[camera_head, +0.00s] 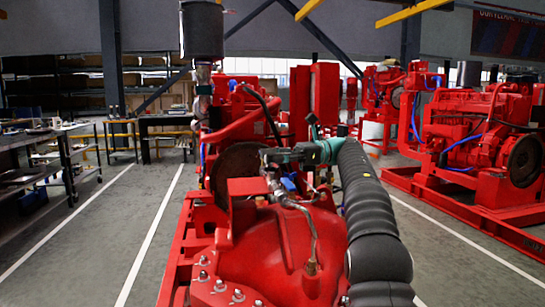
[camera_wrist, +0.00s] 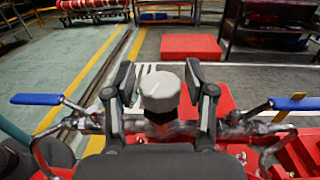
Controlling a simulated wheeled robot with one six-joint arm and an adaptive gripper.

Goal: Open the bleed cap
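A pale grey, faceted bleed cap (camera_wrist: 161,88) stands upright on a dark neck in the middle of the wrist view. My gripper (camera_wrist: 160,80) is open, with one dark finger pad on each side of the cap. A narrow gap shows between each pad and the cap. In the head view my gripper (camera_head: 271,158) points left above the red pump casing (camera_head: 265,245). The cap cannot be made out in the head view.
Metal pipework with a blue lever on the left (camera_wrist: 36,99) and another on the right (camera_wrist: 297,103) lies close beside my fingers. A tall dark cylinder (camera_head: 202,32) rises behind the pump. Other red pumpsets (camera_head: 480,130) stand at right, workbenches (camera_head: 65,160) at left. The left floor is clear.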

